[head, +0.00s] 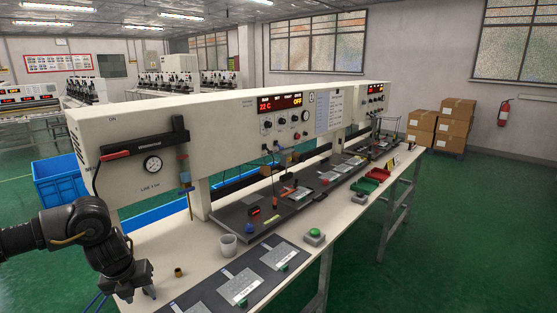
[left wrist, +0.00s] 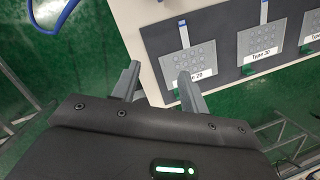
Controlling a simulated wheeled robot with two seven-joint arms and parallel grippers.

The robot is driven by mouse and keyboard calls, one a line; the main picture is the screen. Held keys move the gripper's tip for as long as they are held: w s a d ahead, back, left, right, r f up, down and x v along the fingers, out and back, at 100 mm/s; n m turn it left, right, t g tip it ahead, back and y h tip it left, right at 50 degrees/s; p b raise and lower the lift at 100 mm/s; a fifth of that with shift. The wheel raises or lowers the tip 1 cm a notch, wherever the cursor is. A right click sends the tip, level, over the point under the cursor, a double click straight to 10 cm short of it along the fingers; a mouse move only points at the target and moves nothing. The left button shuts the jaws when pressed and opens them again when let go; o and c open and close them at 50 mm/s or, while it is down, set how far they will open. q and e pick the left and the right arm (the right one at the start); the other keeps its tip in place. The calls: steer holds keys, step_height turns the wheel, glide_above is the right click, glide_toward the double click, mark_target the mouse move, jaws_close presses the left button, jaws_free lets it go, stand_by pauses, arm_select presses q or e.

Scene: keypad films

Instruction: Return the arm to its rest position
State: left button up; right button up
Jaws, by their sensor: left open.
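My left gripper (head: 139,294) is at the lower left of the head view, by the near left end of the white bench (head: 160,240). Its two fingers are apart and nothing is between them. In the left wrist view the open fingers (left wrist: 158,85) point toward the bench edge, with green floor beneath. A keypad film (left wrist: 192,65) labelled Type 20 lies on the dark mat (left wrist: 160,40) just beyond the right finger. Another film (left wrist: 262,42) lies further right. In the head view, keypad films (head: 240,286) lie on the mat. My right gripper is not in view.
A tall white machine housing (head: 225,120) runs along the bench. A blue crate (head: 55,180) is behind. The right floor is open.

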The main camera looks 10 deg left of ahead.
arm_select(q)
steer(key=d+f+t+h, duration=0.15)
steer(key=d+f, duration=0.25)
steer(key=d, duration=0.7)
steer(key=d+f+t+h, duration=0.1)
steer(key=d+f+h, duration=0.2)
steer(key=d, duration=0.8)
steer(key=s+d+n+t+h, duration=0.1)
steer(key=s+d+n, duration=0.25)
steer(key=d, duration=0.35)
steer(key=s+d+n+t+h, duration=0.2)
steer(key=s+d+n, duration=0.1)
steer(key=d+n, duration=0.3)
steer(key=s+a+f+n+g+y, duration=0.2)
steer(key=s+a+f+n+y, duration=0.2)
steer(key=s+a+n, duration=0.55)
steer(key=s+a+f+n+g+y, duration=0.3)
steer(key=s+a+f+n, duration=0.3)
steer(key=s+n, duration=0.55)
step_height(320, 180, down, 25)
steer(key=s+a+m+g, duration=0.1)
steer(key=s+m, duration=0.1)
steer(key=s, duration=0.1)
steer(key=s+a+f+g, duration=0.1)
steer(key=s+a+f, duration=0.2)
steer(key=s+f, duration=1.3)
